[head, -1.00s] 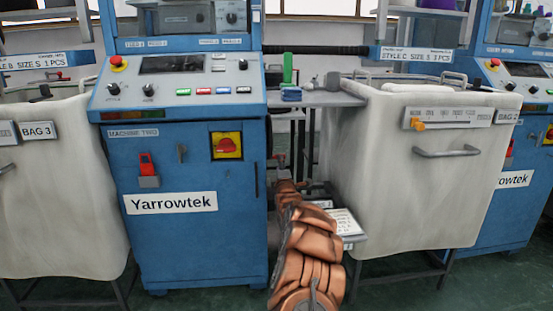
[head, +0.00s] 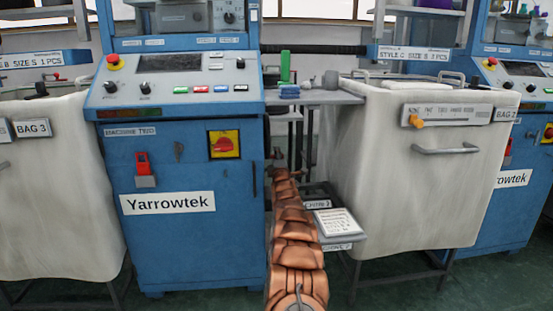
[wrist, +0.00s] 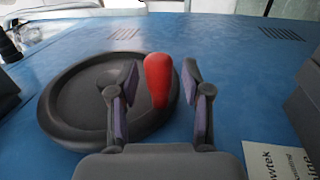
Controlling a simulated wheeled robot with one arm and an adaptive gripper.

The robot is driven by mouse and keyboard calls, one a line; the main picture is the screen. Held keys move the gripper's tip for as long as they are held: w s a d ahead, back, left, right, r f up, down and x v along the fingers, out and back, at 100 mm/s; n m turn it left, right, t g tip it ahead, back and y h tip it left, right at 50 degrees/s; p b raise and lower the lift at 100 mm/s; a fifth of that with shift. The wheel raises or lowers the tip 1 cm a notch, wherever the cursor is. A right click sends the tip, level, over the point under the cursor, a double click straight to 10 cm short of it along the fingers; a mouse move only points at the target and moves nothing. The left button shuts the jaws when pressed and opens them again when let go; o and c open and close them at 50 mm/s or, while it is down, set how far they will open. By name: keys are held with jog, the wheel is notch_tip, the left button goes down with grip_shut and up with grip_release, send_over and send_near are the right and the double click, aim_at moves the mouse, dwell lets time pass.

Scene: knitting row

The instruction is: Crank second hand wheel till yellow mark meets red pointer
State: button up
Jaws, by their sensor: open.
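In the wrist view a dark hand wheel (wrist: 75,98) with a red handle (wrist: 158,80) sits on the blue side of a machine. My gripper (wrist: 161,72) is open, with one finger on each side of the red handle. I cannot tell whether either finger touches it. No yellow mark or red pointer shows on or near the wheel. In the head view my copper arm reaches along the right side of the blue machine labelled Machine Two (head: 190,245). The wheel and the gripper's fingers are not clear there.
A white bin (head: 410,190) stands right of the arm, with a narrow gap between it and the machine. A small shelf with a paper sheet (head: 336,222) juts into that gap. A grey table (head: 330,97) with a green object lies behind.

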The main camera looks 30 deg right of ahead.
dwell(0.3)
grip_shut()
dwell(0.3)
